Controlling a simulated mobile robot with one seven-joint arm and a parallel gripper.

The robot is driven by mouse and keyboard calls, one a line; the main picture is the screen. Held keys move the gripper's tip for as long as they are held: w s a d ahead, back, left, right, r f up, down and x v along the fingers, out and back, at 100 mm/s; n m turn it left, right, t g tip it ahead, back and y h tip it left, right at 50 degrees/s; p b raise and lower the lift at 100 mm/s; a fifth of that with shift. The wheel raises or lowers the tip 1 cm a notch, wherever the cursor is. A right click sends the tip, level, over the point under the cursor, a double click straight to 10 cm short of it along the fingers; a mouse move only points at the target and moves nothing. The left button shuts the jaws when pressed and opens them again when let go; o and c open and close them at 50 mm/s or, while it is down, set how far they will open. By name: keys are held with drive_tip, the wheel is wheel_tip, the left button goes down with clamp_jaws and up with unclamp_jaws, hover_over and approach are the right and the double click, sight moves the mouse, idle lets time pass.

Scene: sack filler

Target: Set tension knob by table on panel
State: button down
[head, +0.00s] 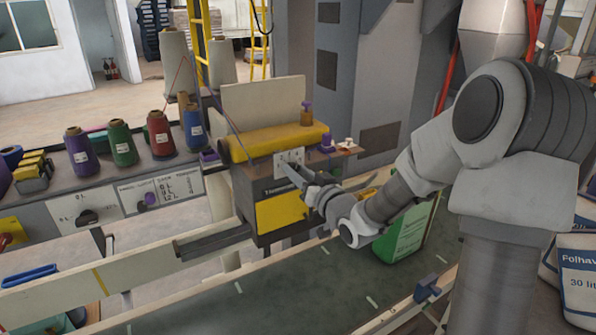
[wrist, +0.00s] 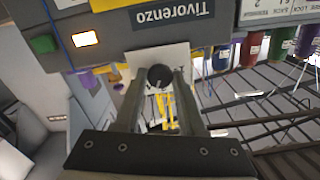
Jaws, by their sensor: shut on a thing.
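The sewing head (head: 285,180) is a grey and yellow machine beside the conveyor. It carries a white dial plate (head: 289,157). A dark round knob (wrist: 160,75) stands on this white plate (wrist: 144,58) in the wrist view, which is upside down. My gripper (wrist: 160,90) is shut on the knob, one finger on each side. In the head view my gripper (head: 292,174) reaches the plate from the right and hides the knob. The knob's pointer cannot be made out. The panel with a printed table (head: 160,188) is at left, its small print hard to read.
Thread spools stand on a shelf, among them a green spool (head: 122,143). The panel has its own black knob (head: 87,216). A green sack (head: 407,235) stands on the conveyor (head: 300,280) below my arm.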

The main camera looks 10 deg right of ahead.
drive_tip(key=shift+r+m+p, duration=0.1)
drive_tip(key=shift+m+p, duration=0.2)
drive_tip(key=shift+m, duration=1)
drive_tip(key=shift+c, duration=2.4)
unclamp_jaws()
